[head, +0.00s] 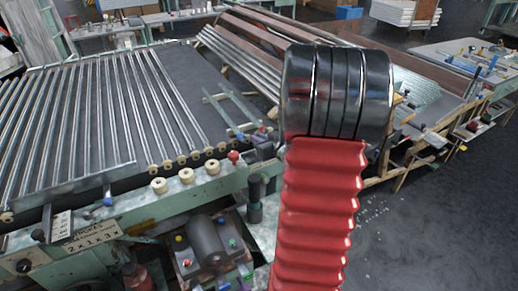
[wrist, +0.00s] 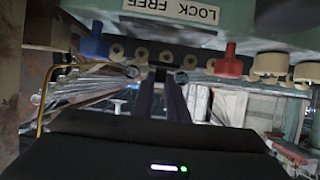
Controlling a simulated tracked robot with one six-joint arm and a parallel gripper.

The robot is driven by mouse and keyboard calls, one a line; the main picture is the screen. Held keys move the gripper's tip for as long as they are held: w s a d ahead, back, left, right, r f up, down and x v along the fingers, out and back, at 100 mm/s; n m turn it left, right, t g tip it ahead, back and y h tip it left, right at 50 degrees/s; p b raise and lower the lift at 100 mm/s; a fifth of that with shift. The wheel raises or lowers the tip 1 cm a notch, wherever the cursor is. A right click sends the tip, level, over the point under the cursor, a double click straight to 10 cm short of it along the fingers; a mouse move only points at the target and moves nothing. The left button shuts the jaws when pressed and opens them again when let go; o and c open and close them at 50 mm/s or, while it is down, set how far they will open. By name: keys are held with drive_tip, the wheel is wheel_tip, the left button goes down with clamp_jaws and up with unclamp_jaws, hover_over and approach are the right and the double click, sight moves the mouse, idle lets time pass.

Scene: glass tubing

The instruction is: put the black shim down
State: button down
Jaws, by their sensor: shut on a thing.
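My gripper (wrist: 161,80) shows in the wrist view as two dark fingers reaching up from its black body. The fingers are close together and shut on a small dark piece at their tips, the black shim as far as I can tell. Its outline is hard to make out against the dark fingers. The fingertips are in front of a row of cream rollers under a green machine edge. In the head view my red ribbed arm covers the middle right and my gripper and the shim do not show.
A label reading LOCK FREE (wrist: 171,12) is upside down on the green machine, beside a red knob (wrist: 229,62) and a blue one (wrist: 95,42). In the head view a rack of glass tubes (head: 75,115) lies at left. Open grey floor (head: 440,220) is at lower right.

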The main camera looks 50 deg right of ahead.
drive_tip(key=shift+f, duration=0.1)
drive_tip(key=shift+f, duration=1.85)
drive_tip(key=c, duration=1.7)
unclamp_jaws()
drive_tip(key=shift+f, duration=0.1)
drive_tip(key=shift+c, duration=0.2)
drive_tip(key=shift+s+r, duration=0.15)
drive_tip(key=shift+r, duration=0.05)
drive_tip(key=v, duration=1.1)
drive_tip(key=shift+s, duration=0.35)
drive_tip(key=shift+w+a+r, duration=0.1)
drive_tip(key=shift+r, duration=0.05)
